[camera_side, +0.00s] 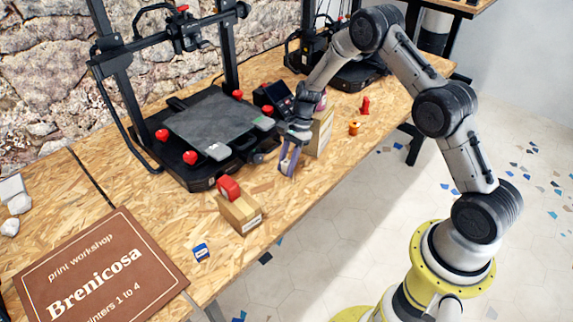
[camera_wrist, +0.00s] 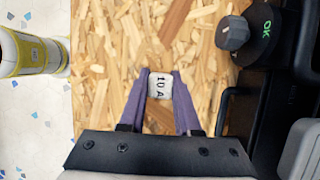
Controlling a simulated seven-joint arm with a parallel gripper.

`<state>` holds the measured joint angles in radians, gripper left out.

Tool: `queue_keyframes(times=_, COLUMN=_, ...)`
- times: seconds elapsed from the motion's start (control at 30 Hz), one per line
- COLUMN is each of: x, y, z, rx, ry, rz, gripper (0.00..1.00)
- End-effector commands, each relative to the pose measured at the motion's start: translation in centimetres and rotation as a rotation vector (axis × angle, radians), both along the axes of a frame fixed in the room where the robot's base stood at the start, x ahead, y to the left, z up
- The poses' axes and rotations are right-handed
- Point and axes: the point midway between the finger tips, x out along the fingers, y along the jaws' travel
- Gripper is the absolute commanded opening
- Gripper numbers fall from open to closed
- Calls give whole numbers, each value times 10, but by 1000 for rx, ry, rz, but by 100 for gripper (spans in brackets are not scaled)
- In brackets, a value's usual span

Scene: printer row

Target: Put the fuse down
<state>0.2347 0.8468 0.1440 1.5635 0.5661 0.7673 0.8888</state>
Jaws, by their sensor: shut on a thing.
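My gripper (camera_side: 287,160) has purple fingers and points down at the bench, in front of the near printer's right front corner. In the wrist view, my gripper (camera_wrist: 159,82) is shut on the fuse (camera_wrist: 160,87), a small white piece marked "10 A" held between the fingertips. Speckled wooden board (camera_wrist: 115,35) lies below it. I cannot tell whether the fuse touches the board.
The printer (camera_side: 215,120) stands close beside my gripper, its knob (camera_wrist: 232,33) near the fingers. A tan box (camera_side: 321,133) stands just behind. The bench's front edge is near.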

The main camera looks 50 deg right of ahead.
Motion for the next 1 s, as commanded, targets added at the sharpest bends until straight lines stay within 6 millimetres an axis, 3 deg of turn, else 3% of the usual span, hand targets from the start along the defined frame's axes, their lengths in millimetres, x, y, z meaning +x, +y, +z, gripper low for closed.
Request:
queue_keyframes(times=0.1, x=0, y=0, z=-3, rx=0, ry=0, rz=-1, gripper=0)
queue_keyframes(times=0.13, x=0, y=0, z=-3, rx=0, ry=0, rz=0, gripper=37)
queue_keyframes(times=0.27, x=0, y=0, z=-3, rx=0, ry=0, rz=0, gripper=60)
queue_keyframes(times=0.67, x=1, y=-1, z=4, rx=-1, ry=-2, rz=0, gripper=62)
queue_keyframes(times=1.0, x=1, y=-26, z=61, rx=-1, ry=-6, rz=-2, gripper=62)
